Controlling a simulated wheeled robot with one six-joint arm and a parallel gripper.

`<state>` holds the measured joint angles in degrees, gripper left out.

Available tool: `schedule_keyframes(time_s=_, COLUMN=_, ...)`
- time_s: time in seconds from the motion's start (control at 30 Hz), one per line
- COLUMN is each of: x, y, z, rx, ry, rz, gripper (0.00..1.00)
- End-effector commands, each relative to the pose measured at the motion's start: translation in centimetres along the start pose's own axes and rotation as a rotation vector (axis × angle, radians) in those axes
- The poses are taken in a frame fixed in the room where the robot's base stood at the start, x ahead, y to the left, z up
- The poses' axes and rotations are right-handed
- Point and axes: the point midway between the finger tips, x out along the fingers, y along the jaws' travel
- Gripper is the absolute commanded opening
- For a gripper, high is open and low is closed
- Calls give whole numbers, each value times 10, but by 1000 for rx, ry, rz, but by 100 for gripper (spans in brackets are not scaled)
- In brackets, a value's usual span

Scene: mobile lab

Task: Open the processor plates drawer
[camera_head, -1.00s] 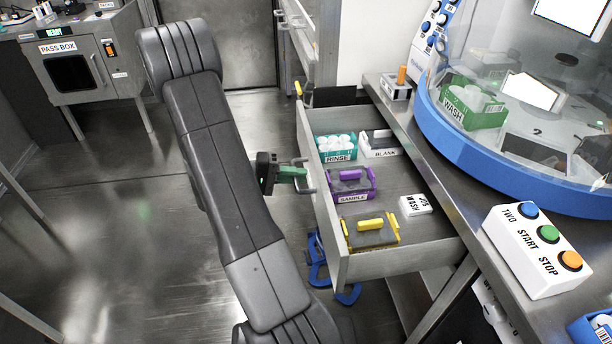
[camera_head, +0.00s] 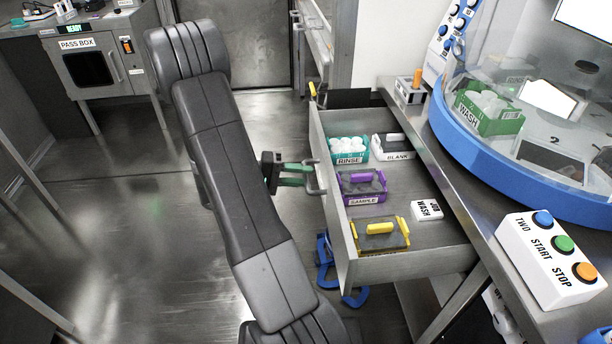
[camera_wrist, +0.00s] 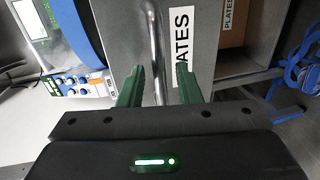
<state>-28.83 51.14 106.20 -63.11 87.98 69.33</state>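The processor plates drawer (camera_head: 420,262) is pulled well out from under the bench in the head view. Its metal bar handle (camera_head: 320,180) is on the front panel, facing left. My gripper (camera_head: 304,175) is at this handle with its two green fingers spread apart. In the wrist view, the handle bar (camera_wrist: 156,45) runs between the fingers with a gap on both sides. A label (camera_wrist: 183,45) reading "ATES", partly hidden by a finger, is on the drawer front there.
The drawer holds a teal rinse rack (camera_head: 348,158), a blank plate rack (camera_head: 394,155), a purple sample rack (camera_head: 362,200), a yellow-handled rack (camera_head: 380,243) and a white card (camera_head: 427,209). A button box (camera_head: 545,260) stands on the bench. Blue loops (camera_head: 325,262) hang below. Open floor lies left.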

Motion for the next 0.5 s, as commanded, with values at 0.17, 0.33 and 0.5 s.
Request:
schedule_keyframes(time_s=0.17, x=-40, y=1, z=0, rx=-1, ry=6, rz=0, gripper=31)
schedule_keyframes(time_s=0.33, x=-79, y=0, z=0, rx=0, ry=4, rz=0, gripper=31)
schedule_keyframes(time_s=0.5, x=-106, y=0, z=0, rx=-1, ry=2, rz=0, gripper=31)
